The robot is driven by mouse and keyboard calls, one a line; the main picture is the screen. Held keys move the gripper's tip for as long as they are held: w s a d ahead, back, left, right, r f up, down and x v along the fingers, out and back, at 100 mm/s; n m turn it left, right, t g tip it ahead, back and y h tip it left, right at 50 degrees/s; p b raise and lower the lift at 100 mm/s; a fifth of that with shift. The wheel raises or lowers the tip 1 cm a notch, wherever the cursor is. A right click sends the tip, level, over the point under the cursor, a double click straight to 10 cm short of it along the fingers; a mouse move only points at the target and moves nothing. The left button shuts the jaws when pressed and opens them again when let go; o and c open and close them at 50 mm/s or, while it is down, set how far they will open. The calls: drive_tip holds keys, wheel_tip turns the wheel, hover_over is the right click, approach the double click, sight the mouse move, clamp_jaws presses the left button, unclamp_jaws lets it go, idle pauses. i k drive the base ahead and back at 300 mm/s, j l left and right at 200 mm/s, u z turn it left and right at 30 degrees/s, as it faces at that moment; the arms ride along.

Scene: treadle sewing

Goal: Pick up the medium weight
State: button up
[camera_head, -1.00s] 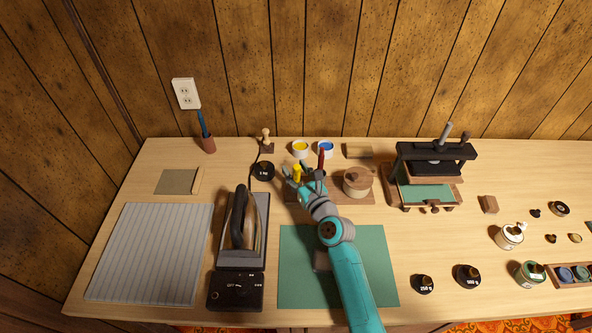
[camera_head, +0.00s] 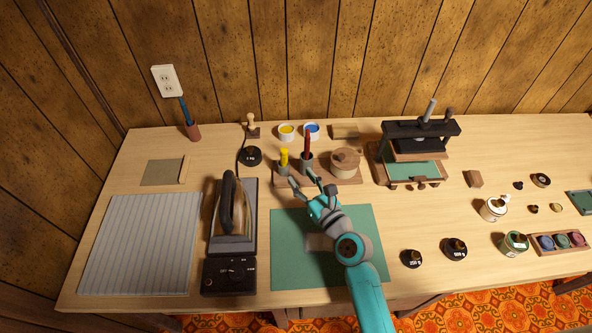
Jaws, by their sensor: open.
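Three dark weights with brass-coloured knobs sit on the table. The middle-sized one (camera_head: 455,249) stands at the front right, and its label reads as 500 g. A smaller weight (camera_head: 411,259), marked 250 g, is just left of it. The largest weight (camera_head: 250,156), which seems marked 1 kg, is at the back left by the iron's cord. My gripper (camera_head: 305,182) is open and empty, its fingers spread toward the front of the wooden tool stand. It is well to the left of and behind the middle weight, apart from it.
A green mat (camera_head: 290,260) lies under my arm. The wooden stand (camera_head: 345,180) holds upright tools and a round wooden pot. An iron (camera_head: 230,215) is at left, a press (camera_head: 415,155) at right. Jars (camera_head: 494,208) and a tray of spools (camera_head: 558,243) are right of the weights.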

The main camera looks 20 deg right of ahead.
sight(454, 249)
drive_tip(key=k+l, duration=0.1)
drive_tip(key=k, duration=0.4)
drive_tip(key=k+l, duration=0.15)
drive_tip(key=k, duration=0.35)
